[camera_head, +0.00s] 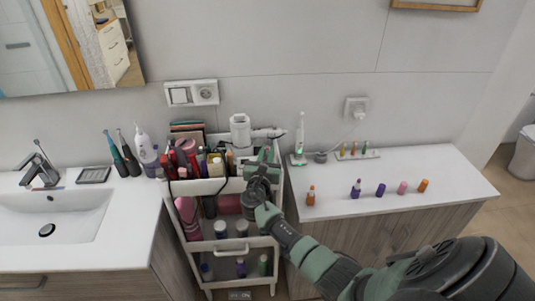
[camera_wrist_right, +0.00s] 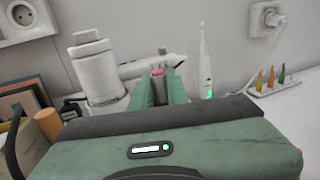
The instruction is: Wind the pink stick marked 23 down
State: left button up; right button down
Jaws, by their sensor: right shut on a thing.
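My right gripper (camera_head: 266,160) is over the right end of the cart's top tray. In the right wrist view its green fingers (camera_wrist_right: 160,90) are closed on a small stick with a pink top (camera_wrist_right: 158,73). The fingers hide most of this stick, and no number can be read on it. A pink stick-like item (camera_head: 402,187) also stands on the right counter, too small to read. My left gripper is not in view.
The white cart (camera_head: 222,251) is crowded with bottles and tubes. A white device (camera_head: 240,131) stands close behind the gripper. The counter's middle is clear.

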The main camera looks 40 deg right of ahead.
jog(key=m+g+h+b, duration=0.2)
jog(key=shift+a+f+g, duration=0.1)
jog(key=shift+f+g, duration=0.1)
jog(key=shift+g, duration=0.2)
jog(key=shift+r+m+g+h+b, duration=0.15)
jog(key=shift+m+g+h+b, duration=0.7)
jog(key=shift+g, duration=0.25)
jog(key=c, duration=1.4)
grip_release()
jog(key=shift+o, duration=0.2)
jog(key=shift+s+a, duration=0.2)
jog(key=shift+a, duration=0.15)
jog(key=b+v, duration=0.2)
jog(key=v, duration=0.4)
jog(key=shift+s+a, duration=0.15)
jog(key=shift+a, duration=0.25)
